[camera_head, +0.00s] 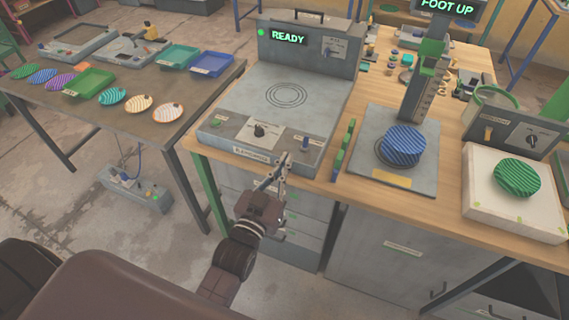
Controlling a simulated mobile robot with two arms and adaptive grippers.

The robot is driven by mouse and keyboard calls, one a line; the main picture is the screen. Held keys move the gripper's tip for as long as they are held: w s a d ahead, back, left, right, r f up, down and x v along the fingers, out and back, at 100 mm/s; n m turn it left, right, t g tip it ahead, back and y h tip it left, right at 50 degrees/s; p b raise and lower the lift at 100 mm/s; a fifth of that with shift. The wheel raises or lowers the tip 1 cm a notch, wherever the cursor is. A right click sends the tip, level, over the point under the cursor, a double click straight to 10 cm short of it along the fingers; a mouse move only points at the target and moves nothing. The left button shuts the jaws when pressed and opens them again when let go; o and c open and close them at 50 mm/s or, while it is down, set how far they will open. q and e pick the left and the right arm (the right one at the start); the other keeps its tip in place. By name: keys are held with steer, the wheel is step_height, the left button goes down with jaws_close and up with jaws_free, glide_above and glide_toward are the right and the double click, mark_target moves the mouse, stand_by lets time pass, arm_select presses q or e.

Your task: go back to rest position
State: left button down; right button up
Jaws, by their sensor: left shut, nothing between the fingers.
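My left gripper (279,172) is in front of the press at the near edge of the wooden bench, with its fingers together and nothing between them. Its fingertips overlap the front face of the grey press (281,110) in the picture; I cannot tell whether they touch. The press has a bare top with ring marks and a green "READY" display. My right gripper does not show.
A blue striped disc (404,145) lies on the grey stand under a "FOOT UP" display. A green striped disc (517,177) lies on a white-topped unit (483,212). The left table (70,112) holds trays and several discs.

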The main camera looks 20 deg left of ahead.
arm_select(q)
steer(key=shift+s, duration=0.2)
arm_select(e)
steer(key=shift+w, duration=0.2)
arm_select(q)
steer(key=s+d+f+g+b, duration=0.1)
steer(key=s+f+g, duration=0.3)
steer(key=f, duration=0.9)
steer(key=s+f+m+g+b, duration=0.15)
steer(key=s+f, duration=0.35)
steer(key=f, duration=0.9)
steer(key=s+d+f+g, duration=0.1)
steer(key=s+f+g, duration=0.35)
steer(key=f, duration=0.85)
steer(key=s+a+f+g, duration=0.2)
steer(key=s+f, duration=0.4)
steer(key=s, duration=0.4)
steer(key=s+a+f+g+b, duration=0.1)
steer(key=s+a+f+g, duration=0.2)
steer(key=s+f, duration=0.4)
steer(key=s+a+f+g, duration=0.2)
steer(key=s+f, duration=0.5)
steer(key=s, duration=0.6)
steer(key=shift+s+a+y+b, duration=0.25)
steer(key=shift+s+y+b, duration=0.05)
steer(key=shift+s+b, duration=0.1)
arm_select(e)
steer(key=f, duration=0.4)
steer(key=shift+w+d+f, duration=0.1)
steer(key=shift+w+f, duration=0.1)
